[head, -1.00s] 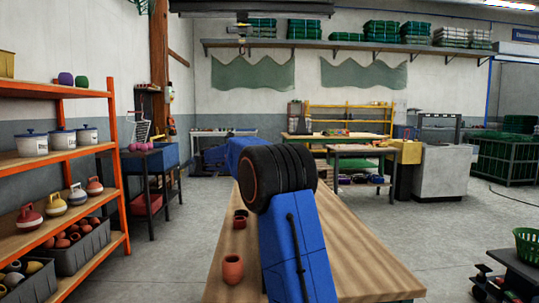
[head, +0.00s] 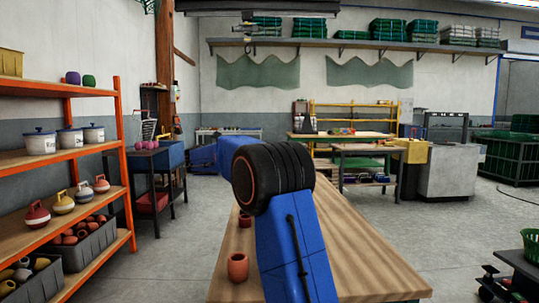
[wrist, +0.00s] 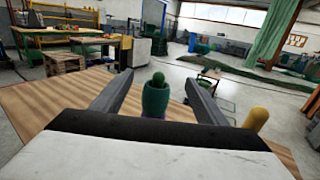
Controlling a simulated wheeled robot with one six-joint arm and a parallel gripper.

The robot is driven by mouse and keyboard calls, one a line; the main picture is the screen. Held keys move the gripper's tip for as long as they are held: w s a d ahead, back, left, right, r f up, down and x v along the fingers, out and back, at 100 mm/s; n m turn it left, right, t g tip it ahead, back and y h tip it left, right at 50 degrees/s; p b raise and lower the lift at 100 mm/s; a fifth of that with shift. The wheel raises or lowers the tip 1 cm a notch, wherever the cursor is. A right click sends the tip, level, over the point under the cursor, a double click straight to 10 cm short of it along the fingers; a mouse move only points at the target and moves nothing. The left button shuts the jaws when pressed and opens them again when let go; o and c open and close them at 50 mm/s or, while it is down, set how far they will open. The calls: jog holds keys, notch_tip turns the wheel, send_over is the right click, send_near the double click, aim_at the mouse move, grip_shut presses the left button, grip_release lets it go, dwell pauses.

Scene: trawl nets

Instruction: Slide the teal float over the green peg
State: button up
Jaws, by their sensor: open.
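In the wrist view my gripper (wrist: 158,77) is open, its two dark fingers apart on either side of the teal float (wrist: 154,101). The float stands upright between them, with a visible gap to each finger. The rounded top of the green peg (wrist: 158,77) sticks up out of the float's upper end, so the float appears to be around the peg. In the head view my blue arm hides the gripper, float and peg.
A yellow peg (wrist: 256,119) stands right of my right finger. The wooden table (head: 365,265) carries a terracotta pot (head: 237,267) and a small red cup (head: 245,220) left of my arm. An orange shelf (head: 126,170) stands at the left. Grey floor is open around the table.

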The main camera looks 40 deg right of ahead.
jog(key=a, duration=0.9)
jog(key=shift+w+a, duration=0.25)
jog(key=shift+a, duration=0.1)
jog(key=shift+a, duration=0.1)
dwell(0.4)
